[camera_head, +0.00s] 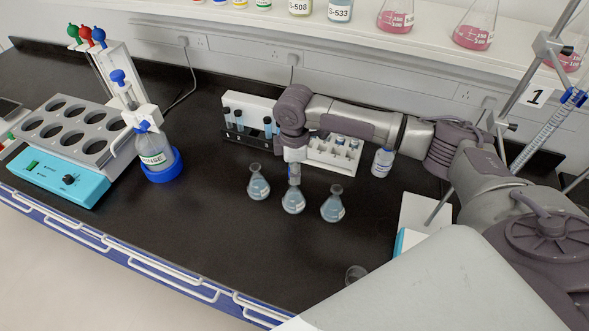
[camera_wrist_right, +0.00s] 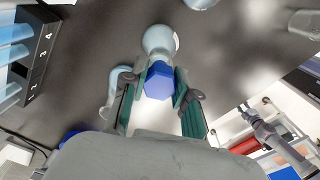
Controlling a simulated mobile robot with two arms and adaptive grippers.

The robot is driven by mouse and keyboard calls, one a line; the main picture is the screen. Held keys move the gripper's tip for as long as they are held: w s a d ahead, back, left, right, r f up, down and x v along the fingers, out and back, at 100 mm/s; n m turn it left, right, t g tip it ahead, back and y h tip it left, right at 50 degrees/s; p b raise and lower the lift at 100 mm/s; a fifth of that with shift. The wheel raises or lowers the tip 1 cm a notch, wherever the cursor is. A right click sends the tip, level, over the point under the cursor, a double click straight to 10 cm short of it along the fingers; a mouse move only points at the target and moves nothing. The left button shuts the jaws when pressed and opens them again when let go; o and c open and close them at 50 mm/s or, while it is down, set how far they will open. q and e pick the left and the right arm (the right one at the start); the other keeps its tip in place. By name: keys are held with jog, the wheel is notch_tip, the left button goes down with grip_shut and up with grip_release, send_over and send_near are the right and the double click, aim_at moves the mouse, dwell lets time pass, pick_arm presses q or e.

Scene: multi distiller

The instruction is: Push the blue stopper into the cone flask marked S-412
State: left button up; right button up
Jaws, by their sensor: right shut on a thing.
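My right gripper (camera_head: 294,169) points down over the middle of three cone flasks (camera_head: 293,201) on the black bench. It is shut on the blue stopper (camera_wrist_right: 158,80), which shows between its fingers in the right wrist view. The stopper is in line with the flask (camera_wrist_right: 160,40) below it. I cannot tell whether it sits in the neck or just above it. A left flask (camera_head: 258,188) and a right flask (camera_head: 333,209) stand on either side, both upright. The flask labels are too small to read, so I cannot tell which is S-412. My left gripper is not in view.
Tube racks (camera_head: 334,156) stand close behind the gripper, with a small white-labelled bottle (camera_head: 382,163) to their right. A rinse bottle (camera_head: 155,155) in a blue ring and a teal heating block (camera_head: 60,180) are at left. The bench front is mostly clear.

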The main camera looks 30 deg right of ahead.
jog(key=shift+f, duration=0.8)
jog(key=o, duration=0.8)
jog(key=shift+r, duration=0.1)
notch_tip(320, 180, up, 12)
jog(key=shift+f, duration=0.1)
dwell(0.3)
